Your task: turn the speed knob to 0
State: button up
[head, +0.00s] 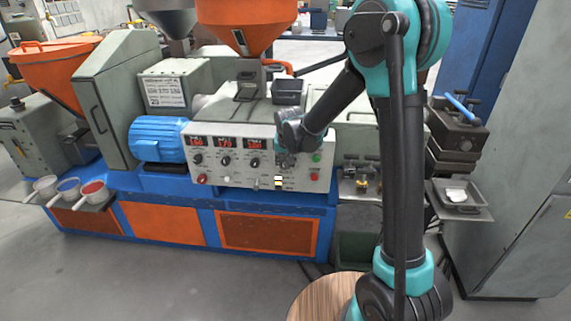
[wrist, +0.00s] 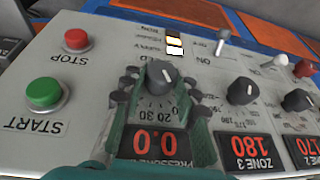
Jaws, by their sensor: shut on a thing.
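In the wrist view, a dark round knob (wrist: 161,76) with a white pointer line sits between the two fingers of my gripper (wrist: 160,90). The fingers are closed in on it from both sides. Dial numbers 20 and 30 show beside it, and I take it for the speed knob; no speed label is readable. The pointer slants toward the picture's lower right. A red display (wrist: 155,142) reading 0.0, marked PRESSURE, lies just below it. In the head view, my gripper (head: 285,158) is at the right part of the control panel (head: 215,177) and hides this knob.
A red STOP button (wrist: 76,39) and a green START button (wrist: 44,93) lie left of my gripper in the wrist view. Zone knobs (wrist: 242,91) and (wrist: 298,100) stand to the right. A toggle switch (wrist: 221,38) and a lit rocker switch (wrist: 174,46) are above.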

jog(key=h, duration=0.2)
jog(key=a+n+h, duration=0.1)
jog(key=h, duration=0.1)
jog(key=shift+a+h, duration=0.1)
jog(key=shift+h, duration=0.3)
jog(key=h, duration=0.3)
jog(key=n+h, duration=0.1)
jog(key=shift+a+f+h, duration=0.15)
jog(key=shift+f+h, duration=0.1)
jog(key=shift+h, duration=0.15)
jog(key=o, duration=1.2)
jog(key=shift+c, duration=0.2)
jog(key=v, duration=1.2)
jog(key=shift+f, duration=0.2)
jog(key=shift+a, duration=0.15)
